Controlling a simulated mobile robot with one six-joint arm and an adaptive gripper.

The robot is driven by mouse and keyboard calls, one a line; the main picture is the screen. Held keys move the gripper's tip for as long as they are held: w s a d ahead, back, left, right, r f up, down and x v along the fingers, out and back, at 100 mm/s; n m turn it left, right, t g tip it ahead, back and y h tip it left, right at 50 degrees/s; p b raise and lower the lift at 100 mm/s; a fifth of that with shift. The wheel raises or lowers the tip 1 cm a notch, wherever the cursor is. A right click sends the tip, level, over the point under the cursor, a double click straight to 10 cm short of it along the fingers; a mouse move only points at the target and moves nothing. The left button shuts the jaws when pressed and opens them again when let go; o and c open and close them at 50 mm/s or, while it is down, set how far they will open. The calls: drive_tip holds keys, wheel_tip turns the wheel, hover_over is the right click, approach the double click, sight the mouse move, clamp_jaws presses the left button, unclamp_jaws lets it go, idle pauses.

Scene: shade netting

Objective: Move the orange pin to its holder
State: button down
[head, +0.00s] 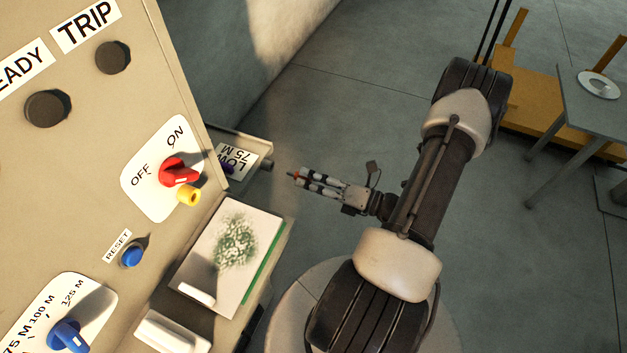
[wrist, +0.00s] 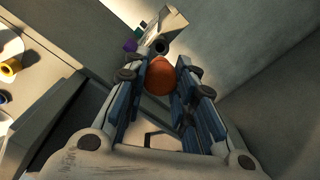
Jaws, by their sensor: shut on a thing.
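The orange pin (wrist: 159,77) sits between the two fingers of my gripper (wrist: 168,68) in the wrist view, its rounded orange end showing. Beyond the pin in the wrist view are a pale metal bracket (wrist: 168,26) and a dark round ring or socket (wrist: 162,46). I cannot tell whether this is the holder.
A tan panel (head: 100,150) with a red knob (head: 176,173), a yellow cylinder (head: 188,197) and blue knobs fills the left. A side ledge labelled LOW 75 M (head: 242,160) carries a purple piece (head: 228,167). A booklet (head: 232,250) lies below.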

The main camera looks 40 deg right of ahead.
sight(295, 175)
drive_tip(key=shift+x, duration=1.75)
drive_tip(key=shift+p+x, duration=0.5)
drive_tip(key=shift+x, duration=1)
idle(0.3)
drive_tip(key=shift+w, duration=0.1)
drive_tip(key=c, duration=1.2)
unclamp_jaws()
drive_tip(key=shift+c, duration=0.2)
drive_tip(key=v, duration=1.2)
drive_tip(key=shift+a, duration=0.1)
